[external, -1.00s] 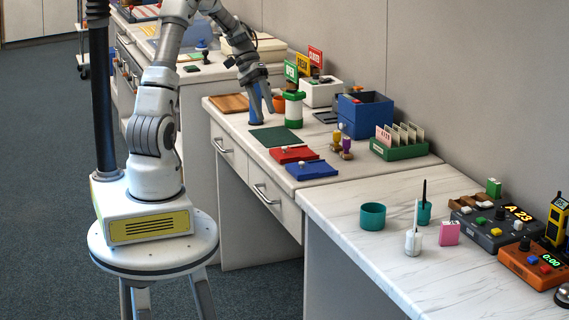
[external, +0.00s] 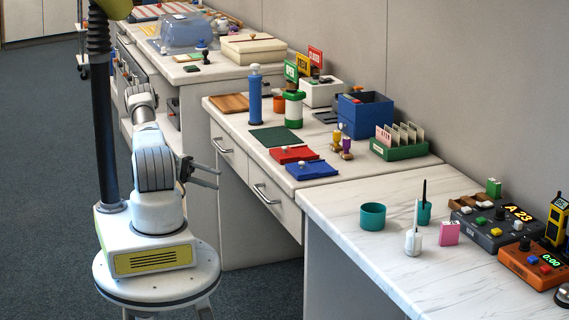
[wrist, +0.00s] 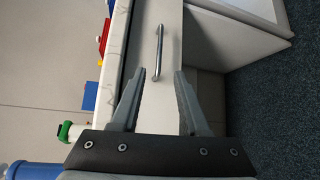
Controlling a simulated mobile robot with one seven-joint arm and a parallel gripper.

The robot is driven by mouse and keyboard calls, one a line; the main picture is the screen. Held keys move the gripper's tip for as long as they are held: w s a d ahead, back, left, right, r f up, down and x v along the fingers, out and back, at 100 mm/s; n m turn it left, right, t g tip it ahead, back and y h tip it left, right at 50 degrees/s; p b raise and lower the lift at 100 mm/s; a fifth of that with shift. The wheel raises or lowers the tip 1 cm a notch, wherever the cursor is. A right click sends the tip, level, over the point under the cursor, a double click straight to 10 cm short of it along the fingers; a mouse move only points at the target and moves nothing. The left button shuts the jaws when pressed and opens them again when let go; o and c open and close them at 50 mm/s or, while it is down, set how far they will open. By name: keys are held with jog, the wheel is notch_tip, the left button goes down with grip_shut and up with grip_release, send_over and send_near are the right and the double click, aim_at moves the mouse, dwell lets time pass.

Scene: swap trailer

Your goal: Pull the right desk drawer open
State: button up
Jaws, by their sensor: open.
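The right desk drawer (external: 276,202) is the right one of two drawers under the middle desk's top. It looks shut, with a metal bar handle (external: 266,195) on its pale front. In the wrist view a bar handle (wrist: 158,52), seemingly the same one, lies ahead of my gripper (wrist: 157,80). The fingers are spread, one on each side of the handle's line, with nothing between them. The handle is beyond the tips and not touched. In the external view my gripper (external: 216,178) is in front of the desk, left of the right drawer's handle.
The left drawer (external: 228,148) sits beside it and looks shut. On the desktop stand a blue cylinder (external: 254,95), a green-and-white jar (external: 293,108), a red tray (external: 294,155) and a blue tray (external: 312,170). Open floor (external: 50,180) lies left of the desks.

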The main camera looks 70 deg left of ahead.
aim_at(261, 193)
jog(key=b+x, duration=0.2)
jog(key=x, duration=1.5)
jog(key=shift+d, duration=0.15)
grip_shut()
dwell(0.8)
